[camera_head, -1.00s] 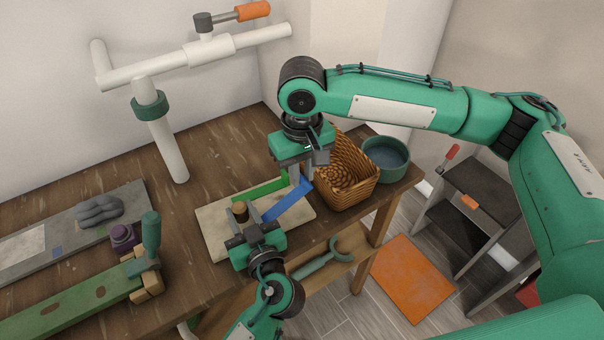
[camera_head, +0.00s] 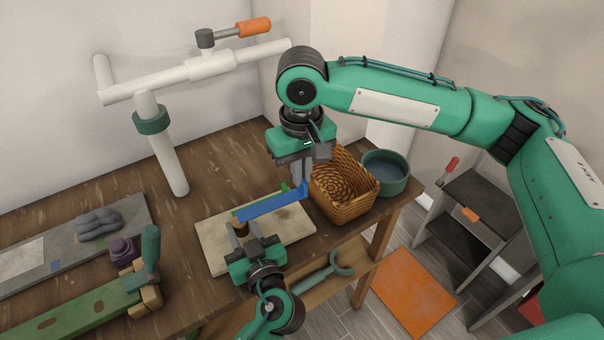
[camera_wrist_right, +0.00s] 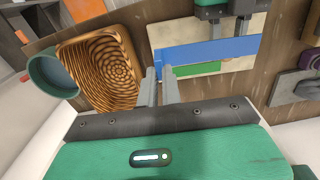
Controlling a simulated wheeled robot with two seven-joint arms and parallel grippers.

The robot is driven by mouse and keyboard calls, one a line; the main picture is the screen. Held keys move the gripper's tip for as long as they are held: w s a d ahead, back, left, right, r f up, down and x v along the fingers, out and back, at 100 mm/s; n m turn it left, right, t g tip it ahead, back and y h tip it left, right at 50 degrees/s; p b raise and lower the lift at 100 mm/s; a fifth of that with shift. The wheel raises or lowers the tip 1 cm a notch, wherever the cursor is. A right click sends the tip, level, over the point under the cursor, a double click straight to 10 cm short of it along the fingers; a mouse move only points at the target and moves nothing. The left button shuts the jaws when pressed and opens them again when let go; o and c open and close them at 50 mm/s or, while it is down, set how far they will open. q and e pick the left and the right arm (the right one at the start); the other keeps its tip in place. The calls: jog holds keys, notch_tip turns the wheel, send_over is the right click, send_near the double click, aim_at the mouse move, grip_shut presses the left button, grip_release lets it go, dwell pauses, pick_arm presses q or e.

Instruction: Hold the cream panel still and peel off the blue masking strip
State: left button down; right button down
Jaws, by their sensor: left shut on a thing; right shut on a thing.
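The cream panel (camera_head: 213,245) lies on the workbench near its front edge; it shows in the right wrist view too (camera_wrist_right: 190,40). The blue masking strip (camera_head: 270,207) stretches slantwise above the panel, and its right end is between the fingertips of my right gripper (camera_head: 304,186). The right wrist view shows the blue strip (camera_wrist_right: 210,50) passing in front of a green band (camera_wrist_right: 200,69) on the panel.
A wicker basket (camera_head: 345,203) stands close to the right of my right gripper, with a teal bowl (camera_head: 386,172) beyond it. A green clamp-like tool (camera_head: 148,262) and a purple knob (camera_head: 122,246) are at the left.

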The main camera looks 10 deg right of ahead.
pick_arm(q)
jog(key=shift+f, duration=0.1)
pick_arm(e)
jog(key=shift+r, duration=2.9)
pick_arm(q)
jog(key=c, duration=1)
grip_release()
pick_arm(e)
jog(key=shift+d, duration=0.1)
pick_arm(q)
jog(key=shift+o, duration=0.2)
